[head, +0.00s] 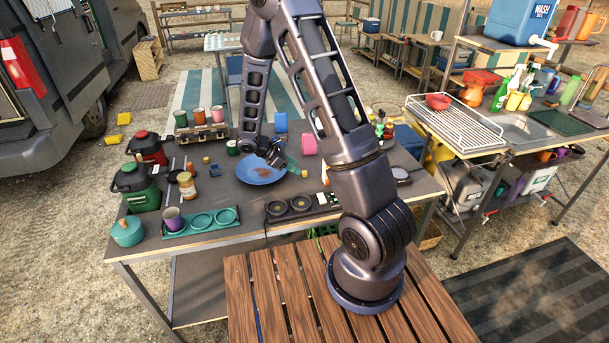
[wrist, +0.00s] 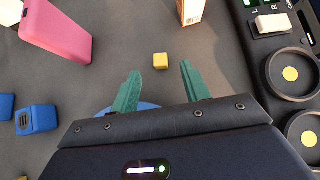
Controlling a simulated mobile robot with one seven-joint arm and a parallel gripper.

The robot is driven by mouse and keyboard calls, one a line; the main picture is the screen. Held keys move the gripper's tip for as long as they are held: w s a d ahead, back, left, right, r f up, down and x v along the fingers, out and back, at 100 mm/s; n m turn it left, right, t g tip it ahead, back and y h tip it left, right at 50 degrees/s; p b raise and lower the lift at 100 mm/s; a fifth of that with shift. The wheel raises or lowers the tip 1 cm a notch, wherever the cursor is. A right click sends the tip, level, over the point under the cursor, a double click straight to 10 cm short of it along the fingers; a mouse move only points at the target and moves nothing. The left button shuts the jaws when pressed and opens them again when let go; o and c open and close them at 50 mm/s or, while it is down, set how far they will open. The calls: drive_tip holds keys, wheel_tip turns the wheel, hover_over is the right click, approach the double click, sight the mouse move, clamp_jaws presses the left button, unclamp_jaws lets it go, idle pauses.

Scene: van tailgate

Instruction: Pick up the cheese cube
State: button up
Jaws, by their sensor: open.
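A small yellow cube, which looks like the cheese cube (wrist: 160,60), lies on the dark tabletop in the wrist view. It sits ahead of my gripper (wrist: 157,88), roughly between the lines of the two teal fingers. The fingers are apart with nothing between them. In the head view my gripper (head: 291,165) is low over the right side of the blue plate (head: 245,173). A bit of the blue plate shows behind the fingers in the wrist view.
A pink block (wrist: 55,32) stands at the upper left of the wrist view and blue blocks (wrist: 36,118) lie at left. A pale carton (wrist: 191,10) is beyond the cube. A black panel with round burners (wrist: 290,74) is at right. The tabletop around the cube is clear.

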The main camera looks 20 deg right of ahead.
sight(304, 172)
drive_tip(key=x, duration=0.5)
drive_tip(key=shift+a, duration=0.1)
clamp_jaws()
